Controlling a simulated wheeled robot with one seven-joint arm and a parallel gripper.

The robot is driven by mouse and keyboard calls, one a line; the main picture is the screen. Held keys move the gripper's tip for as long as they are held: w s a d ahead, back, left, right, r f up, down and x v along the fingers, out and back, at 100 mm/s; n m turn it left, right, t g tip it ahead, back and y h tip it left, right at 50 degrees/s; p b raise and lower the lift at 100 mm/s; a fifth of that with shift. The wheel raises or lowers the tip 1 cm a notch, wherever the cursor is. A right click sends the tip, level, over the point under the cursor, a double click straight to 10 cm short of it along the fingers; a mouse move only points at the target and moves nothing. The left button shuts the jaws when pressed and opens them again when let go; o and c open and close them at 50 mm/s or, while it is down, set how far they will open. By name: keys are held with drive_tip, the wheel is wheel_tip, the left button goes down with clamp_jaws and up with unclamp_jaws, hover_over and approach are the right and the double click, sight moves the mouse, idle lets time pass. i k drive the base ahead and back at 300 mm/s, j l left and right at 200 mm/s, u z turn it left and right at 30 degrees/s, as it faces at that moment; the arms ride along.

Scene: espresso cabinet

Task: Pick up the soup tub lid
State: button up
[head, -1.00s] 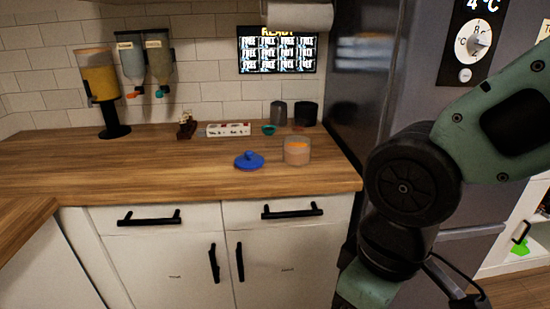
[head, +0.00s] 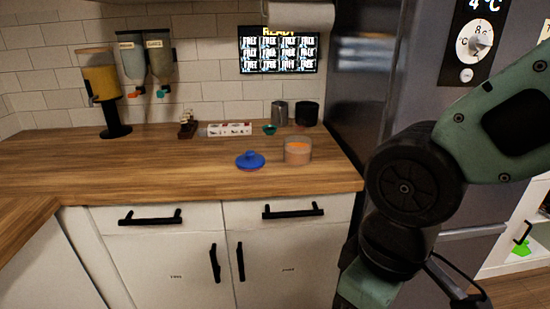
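A blue lid with a knob on top (head: 250,161) lies on the wooden counter, left of a clear tub with orange-pink contents (head: 298,151). The lid and the tub are apart, and the tub's top looks uncovered. I take the blue lid to be the soup tub lid. My arm comes in from the right, in front of the fridge, and bends down past the bottom edge. My gripper itself is not in view.
Behind stand a small teal bowl (head: 269,129), a grey canister (head: 279,113), a black canister (head: 306,114), a white patterned box (head: 229,129) and a juice dispenser (head: 103,90). The fridge (head: 375,80) borders the counter's right. The counter's front left (head: 130,175) is clear.

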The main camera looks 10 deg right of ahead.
sight(250, 162)
drive_tip(key=i+j, duration=0.35)
drive_tip(key=j, duration=0.15)
drive_tip(key=i+j, duration=0.4)
drive_tip(key=i+j+z, duration=0.1)
drive_tip(key=i+j, duration=0.25)
drive_tip(key=j, duration=0.2)
drive_tip(key=i+j, duration=0.35)
drive_tip(key=j, duration=0.15)
